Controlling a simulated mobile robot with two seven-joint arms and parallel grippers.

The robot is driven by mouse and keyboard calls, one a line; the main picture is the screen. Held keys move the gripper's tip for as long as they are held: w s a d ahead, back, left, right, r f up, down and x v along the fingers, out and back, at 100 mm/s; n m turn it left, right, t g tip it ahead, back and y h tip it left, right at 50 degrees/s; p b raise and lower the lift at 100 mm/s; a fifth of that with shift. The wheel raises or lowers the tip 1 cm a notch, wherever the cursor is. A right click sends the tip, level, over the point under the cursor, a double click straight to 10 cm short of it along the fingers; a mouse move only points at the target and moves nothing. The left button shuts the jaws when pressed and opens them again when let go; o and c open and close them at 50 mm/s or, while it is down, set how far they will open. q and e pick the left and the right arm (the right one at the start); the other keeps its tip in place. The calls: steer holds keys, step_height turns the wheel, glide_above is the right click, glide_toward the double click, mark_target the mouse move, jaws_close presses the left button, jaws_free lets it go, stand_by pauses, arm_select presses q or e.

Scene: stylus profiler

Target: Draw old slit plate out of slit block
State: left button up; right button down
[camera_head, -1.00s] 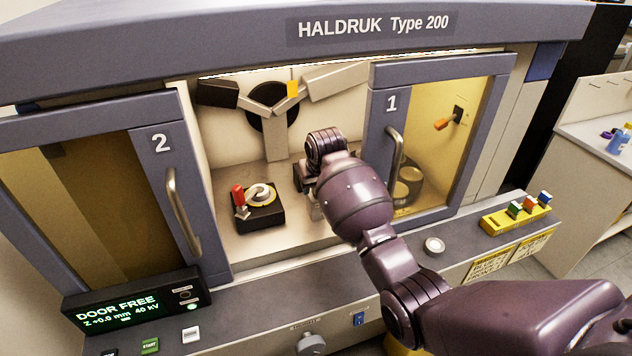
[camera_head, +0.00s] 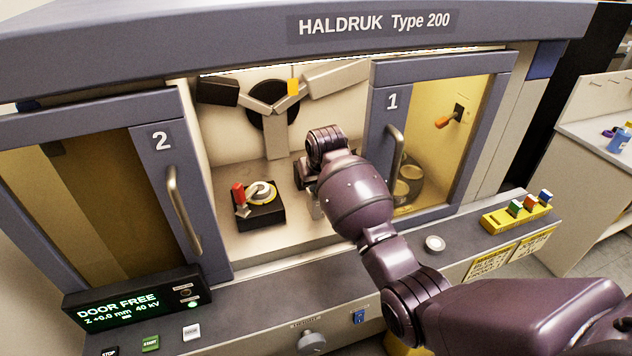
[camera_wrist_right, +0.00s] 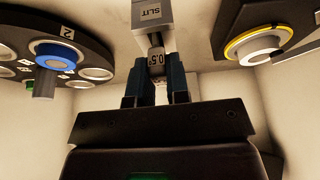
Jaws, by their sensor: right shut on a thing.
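In the right wrist view the pale grey slit block (camera_wrist_right: 152,14), marked SLIT, is at the top centre. The old slit plate (camera_wrist_right: 156,58), a small grey piece marked 0.5, shows directly below it, against its near face. I cannot tell how deep the plate sits in the block. My right gripper (camera_wrist_right: 155,82) is shut on the plate, one finger on each side. In the head view my right gripper (camera_head: 304,176) is inside the open chamber, and my wrist hides the block and plate. My left gripper is not in view.
A black block with a red lever (camera_head: 239,194) stands on the chamber floor to the left. Door 1 (camera_head: 391,150) with its handle is close right of my arm; door 2 (camera_head: 163,190) is at left. A dark numbered carousel (camera_wrist_right: 88,50) shows in the right wrist view.

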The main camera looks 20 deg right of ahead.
steer(key=shift+r, duration=0.65)
stand_by(0.4)
steer(key=shift+r, duration=2.35)
steer(key=shift+r, duration=0.1)
steer(key=shift+r, duration=2.4)
